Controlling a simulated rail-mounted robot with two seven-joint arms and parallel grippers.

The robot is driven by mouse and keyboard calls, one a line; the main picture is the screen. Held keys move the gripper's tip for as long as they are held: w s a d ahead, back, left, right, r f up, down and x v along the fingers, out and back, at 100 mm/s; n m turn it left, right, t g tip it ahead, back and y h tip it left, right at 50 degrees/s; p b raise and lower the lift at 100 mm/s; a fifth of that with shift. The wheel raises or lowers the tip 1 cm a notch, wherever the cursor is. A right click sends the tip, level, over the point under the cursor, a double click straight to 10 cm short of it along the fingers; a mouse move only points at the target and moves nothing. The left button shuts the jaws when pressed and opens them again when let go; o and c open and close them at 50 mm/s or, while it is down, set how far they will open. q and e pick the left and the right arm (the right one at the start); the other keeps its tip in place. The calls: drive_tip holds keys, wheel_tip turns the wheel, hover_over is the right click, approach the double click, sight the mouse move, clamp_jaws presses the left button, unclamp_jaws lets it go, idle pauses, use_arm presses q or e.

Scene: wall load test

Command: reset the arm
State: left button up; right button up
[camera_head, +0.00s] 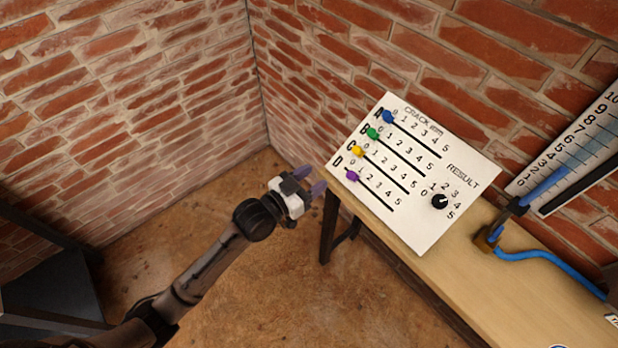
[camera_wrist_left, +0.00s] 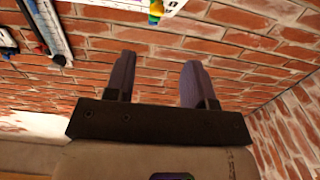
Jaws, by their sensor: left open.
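My left gripper (camera_head: 312,182) is open and empty, held in the air just left of the white panel. Its two purple-grey fingers also show apart in the left wrist view (camera_wrist_left: 157,80), with brick wall behind them. The white panel (camera_head: 440,155) carries blue, green, yellow and purple sliders on rows A to D, each near its row's left end, and a black RESULT knob (camera_head: 439,202). The gripper is apart from the purple slider (camera_head: 352,176). A corner of the panel and some sliders show at the top of the left wrist view. My right gripper is not in view.
A wooden table (camera_head: 500,285) stands along the brick wall (camera_head: 480,60) beneath the panel. A numbered scale (camera_head: 585,140) with a blue bar and a blue hose (camera_head: 550,256) is at the right. Dark furniture (camera_head: 50,290) stands at lower left. The brown floor (camera_head: 270,290) between is clear.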

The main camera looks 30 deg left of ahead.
use_arm(q)
drive_tip(key=shift+s+a, duration=0.15)
drive_tip(key=shift+s, duration=0.2)
idle(0.4)
drive_tip(key=s+a+f+n+g+y, duration=0.1)
drive_tip(key=s+f+g+y, duration=0.2)
drive_tip(key=s+f+g, duration=0.8)
drive_tip(key=s+f+n+g+y, duration=0.1)
drive_tip(key=s+f+g+y, duration=0.15)
drive_tip(key=s, duration=1.75)
wheel_tip(320, 180, up, 37)
drive_tip(key=p, duration=3.8)
drive_tip(key=shift+w+a+y, duration=0.2)
drive_tip(key=shift+w+y, duration=0.05)
drive_tip(key=shift+y, duration=0.1)
